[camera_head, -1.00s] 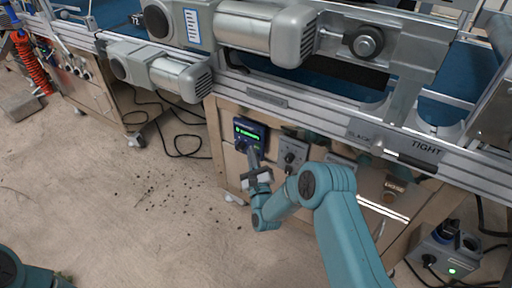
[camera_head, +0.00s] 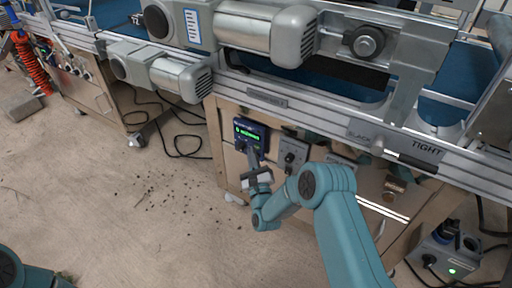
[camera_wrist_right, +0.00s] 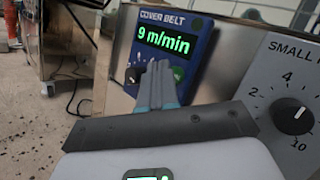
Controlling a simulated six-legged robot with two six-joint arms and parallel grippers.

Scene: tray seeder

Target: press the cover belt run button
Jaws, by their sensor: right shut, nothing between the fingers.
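The cover belt panel (camera_head: 250,134) is a blue box with a green display on the machine's front. In the right wrist view the panel (camera_wrist_right: 200,32) is labelled COVER BELT and its display (camera_wrist_right: 164,40) reads 9 m/min. A black knob (camera_wrist_right: 132,75) shows at its lower left. My right gripper (camera_head: 254,160) is shut and empty, its fingertips (camera_wrist_right: 158,68) at the lower part of the panel, just under the display. The fingers hide part of the panel there. I cannot tell whether the tips touch it. My left gripper is not in view.
A grey dial box (camera_head: 292,154) sits right of the panel; the right wrist view shows its numbered dial (camera_wrist_right: 293,116). Grey motors (camera_head: 265,32) and the rail overhang the panel. Black cables (camera_head: 185,145) lie on the floor at left.

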